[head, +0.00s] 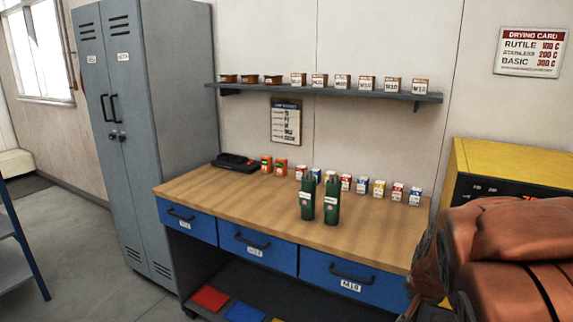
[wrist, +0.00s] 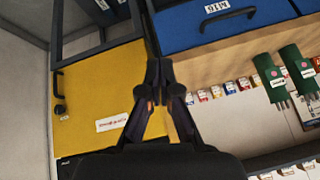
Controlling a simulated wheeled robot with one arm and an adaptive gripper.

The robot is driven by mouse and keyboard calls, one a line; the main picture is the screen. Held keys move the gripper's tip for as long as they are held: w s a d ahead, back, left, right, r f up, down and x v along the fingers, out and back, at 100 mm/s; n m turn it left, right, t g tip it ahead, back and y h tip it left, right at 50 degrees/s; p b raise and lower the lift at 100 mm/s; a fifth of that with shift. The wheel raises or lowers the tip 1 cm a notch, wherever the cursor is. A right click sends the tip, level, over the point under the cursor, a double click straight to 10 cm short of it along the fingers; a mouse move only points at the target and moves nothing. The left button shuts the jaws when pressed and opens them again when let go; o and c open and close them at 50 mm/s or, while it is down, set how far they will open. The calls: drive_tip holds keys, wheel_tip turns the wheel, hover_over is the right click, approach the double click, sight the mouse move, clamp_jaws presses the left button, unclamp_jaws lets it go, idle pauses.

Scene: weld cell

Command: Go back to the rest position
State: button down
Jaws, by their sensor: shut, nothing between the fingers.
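My gripper (wrist: 158,82) shows in the wrist view with its dark fingers together and nothing between them. It is in front of the yellow cabinet (wrist: 100,95) and the wooden workbench, apart from the things on the bench as far as I can see. The picture there is turned, with the blue drawer (wrist: 210,22) at the top. I cannot make out my gripper in the head view.
The workbench (head: 225,195) holds two green canisters (head: 331,200), several small boxes (head: 379,188) and a black case (head: 236,163). A shelf (head: 320,92) with boxes hangs above. A grey locker (head: 150,130) stands left, the yellow cabinet (head: 500,160) right. Floor (head: 80,240) is open at left.

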drive_tip(key=s+a+f+n+g+y, duration=0.25)
drive_tip(key=s+a+n+g, duration=0.2)
drive_tip(key=s+a, duration=0.7)
drive_tip(key=s+a+n+g, duration=0.3)
drive_tip(key=s+n, duration=0.2)
drive_tip(key=s, duration=1.1)
drive_tip(key=shift+a+r, duration=0.2)
drive_tip(key=shift+r, duration=0.05)
drive_tip(key=shift+s+g, duration=0.1)
drive_tip(key=shift+g, duration=0.15)
